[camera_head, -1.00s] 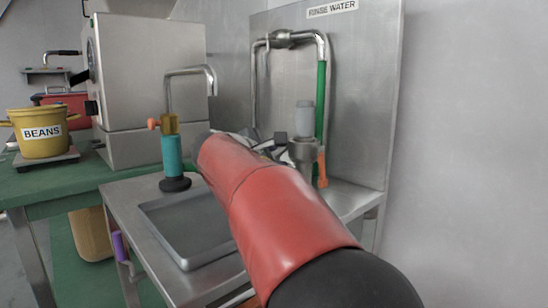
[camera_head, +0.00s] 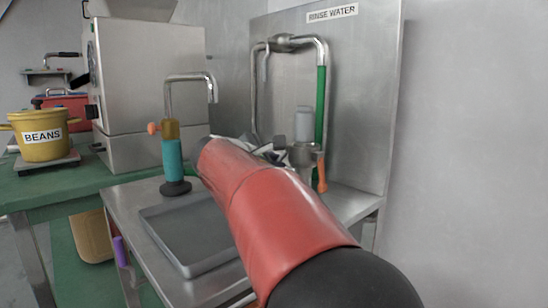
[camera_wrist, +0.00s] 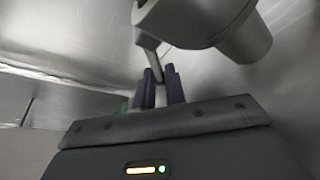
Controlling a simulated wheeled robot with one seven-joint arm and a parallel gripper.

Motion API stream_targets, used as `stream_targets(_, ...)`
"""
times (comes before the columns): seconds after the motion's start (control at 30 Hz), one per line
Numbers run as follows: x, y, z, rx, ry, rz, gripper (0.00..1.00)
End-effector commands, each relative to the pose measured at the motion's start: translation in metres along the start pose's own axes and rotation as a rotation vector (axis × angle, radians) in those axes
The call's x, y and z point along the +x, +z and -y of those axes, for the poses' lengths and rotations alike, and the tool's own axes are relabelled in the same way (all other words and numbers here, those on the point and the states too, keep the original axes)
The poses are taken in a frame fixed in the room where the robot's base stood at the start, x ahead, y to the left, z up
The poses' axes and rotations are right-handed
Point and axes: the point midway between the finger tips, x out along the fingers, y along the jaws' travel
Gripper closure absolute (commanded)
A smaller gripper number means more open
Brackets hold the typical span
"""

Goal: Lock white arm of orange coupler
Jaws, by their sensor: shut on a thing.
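The metal coupler (camera_head: 303,154) sits at the lower end of the rinse pipe, under a pale cylinder (camera_head: 304,124). An orange arm (camera_head: 322,174) hangs down its right side. My gripper (camera_head: 272,152) is at the coupler's left, largely hidden behind my red arm. In the wrist view the round metal body of the coupler (camera_wrist: 240,38) is at the top. A thin pale-grey arm (camera_wrist: 148,48) runs down from it to the dark fingers of my gripper (camera_wrist: 161,86), which are shut on its end. The arm looks grey in this light, and its full angle is hard to tell.
A green-sleeved pipe (camera_head: 320,105) stands just right of the coupler, before the metal back panel (camera_head: 365,120). A grey tray (camera_head: 170,240) lies on the steel table. The yellow bean pot (camera_head: 40,148) is far left.

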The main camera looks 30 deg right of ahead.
Motion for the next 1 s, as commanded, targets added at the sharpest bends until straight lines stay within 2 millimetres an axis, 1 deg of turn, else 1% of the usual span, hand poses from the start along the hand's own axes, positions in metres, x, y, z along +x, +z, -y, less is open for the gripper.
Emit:
stream_targets(0.03,-0.001,0.004,-0.002,-0.024,-0.013,0.000,1.00)
stream_targets(0.17,-0.002,0.005,0.001,-0.104,-0.046,0.000,1.00)
stream_targets(0.6,-0.004,0.009,0.016,-0.408,-0.170,0.000,1.00)
stream_targets(0.8,-0.004,0.009,0.021,-0.499,-0.207,0.000,1.00)
stream_targets(1.0,-0.003,0.009,0.025,-0.544,-0.226,0.000,1.00)
